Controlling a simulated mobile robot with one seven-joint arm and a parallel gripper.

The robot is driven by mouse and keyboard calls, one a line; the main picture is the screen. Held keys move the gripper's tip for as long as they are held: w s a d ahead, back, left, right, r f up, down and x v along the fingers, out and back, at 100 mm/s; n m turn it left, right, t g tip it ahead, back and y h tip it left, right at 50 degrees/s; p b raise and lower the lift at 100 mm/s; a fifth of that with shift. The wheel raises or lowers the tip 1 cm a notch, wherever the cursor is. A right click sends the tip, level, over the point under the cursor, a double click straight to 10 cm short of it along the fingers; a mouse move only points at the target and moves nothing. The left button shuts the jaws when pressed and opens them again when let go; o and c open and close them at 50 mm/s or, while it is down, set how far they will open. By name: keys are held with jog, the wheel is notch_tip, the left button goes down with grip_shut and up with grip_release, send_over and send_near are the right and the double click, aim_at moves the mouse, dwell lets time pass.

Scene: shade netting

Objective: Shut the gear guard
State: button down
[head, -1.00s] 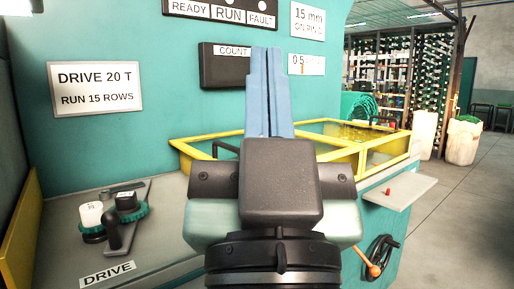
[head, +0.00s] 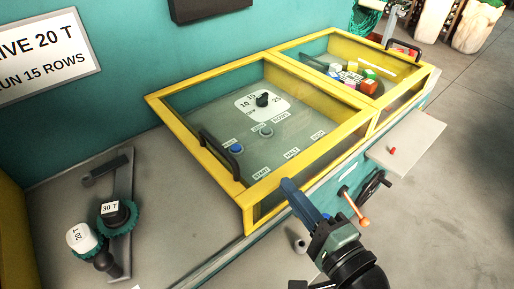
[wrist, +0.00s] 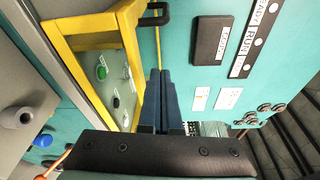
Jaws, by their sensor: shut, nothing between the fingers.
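No part is labelled as the gear guard, and I cannot tell for certain which it is. A yellow panel (head: 12,240) stands at the far left edge beside the gear bench, mostly cut off. Two gears with teal teeth, marked 30 T (head: 117,214) and 20 T (head: 82,238), sit exposed on the grey drive bench (head: 50,190). A yellow-framed clear cover (head: 222,182) with a black handle lies over a dial and buttons. My gripper (head: 287,184) is shut and empty at the cover's front edge; contact cannot be told. Its blue fingers (wrist: 163,80) also show in the wrist view.
A second yellow-framed cover (head: 405,97) encloses coloured blocks on the right. A small grey shelf (head: 405,140) with a red knob and an orange-tipped lever (head: 363,221) are on the machine's front. Floor (head: 460,220) is open to the right.

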aim_at(248, 180)
jog(key=p+x, duration=0.1)
jog(key=x, duration=0.8)
jog(key=shift+w+a+r, duration=0.15)
jog(key=shift+w+a, duration=0.05)
jog(key=shift+w, duration=0.15)
jog(key=shift+s+a+r+p, duration=0.2)
jog(key=shift+s+a+p, duration=0.55)
jog(key=shift+s+a, duration=0.65)
jog(key=shift+a, duration=0.1)
